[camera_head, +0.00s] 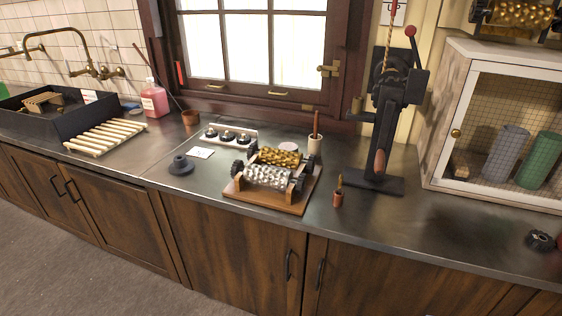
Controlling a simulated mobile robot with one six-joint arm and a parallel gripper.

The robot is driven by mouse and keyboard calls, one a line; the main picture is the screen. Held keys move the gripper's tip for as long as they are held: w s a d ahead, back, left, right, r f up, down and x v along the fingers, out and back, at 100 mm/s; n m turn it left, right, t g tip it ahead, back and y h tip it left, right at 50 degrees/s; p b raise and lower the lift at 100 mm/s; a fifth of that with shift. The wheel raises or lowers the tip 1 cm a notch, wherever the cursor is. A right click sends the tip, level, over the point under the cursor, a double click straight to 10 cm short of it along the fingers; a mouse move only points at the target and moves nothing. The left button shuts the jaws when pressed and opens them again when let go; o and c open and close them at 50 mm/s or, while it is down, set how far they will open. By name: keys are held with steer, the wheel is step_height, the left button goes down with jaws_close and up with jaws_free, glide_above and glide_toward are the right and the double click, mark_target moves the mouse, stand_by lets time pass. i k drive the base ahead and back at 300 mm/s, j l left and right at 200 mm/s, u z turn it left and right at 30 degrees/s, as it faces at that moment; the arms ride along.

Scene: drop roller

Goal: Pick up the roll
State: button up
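A silver bumpy roll (268,177) lies across the front of a small roller stand on a wooden board (270,203) on the counter. A gold bumpy roll (279,156) lies just behind it. Dark gear-like ends (238,168) show at the left of the rolls. Another gold textured roll (518,15) sits high at the top right, partly cut off by the frame edge. Which roll the task means, I cannot tell. My gripper is not in view.
A tall black press (384,120) with a red-knobbed lever stands right of the rolls. A dark round weight (180,166) sits left.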

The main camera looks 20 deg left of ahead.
mark_target(283, 159)
steer(key=i+z, duration=0.35)
steer(key=z, duration=0.15)
steer(key=i+j+z, duration=0.2)
steer(key=i+z, duration=0.15)
steer(key=z, duration=0.15)
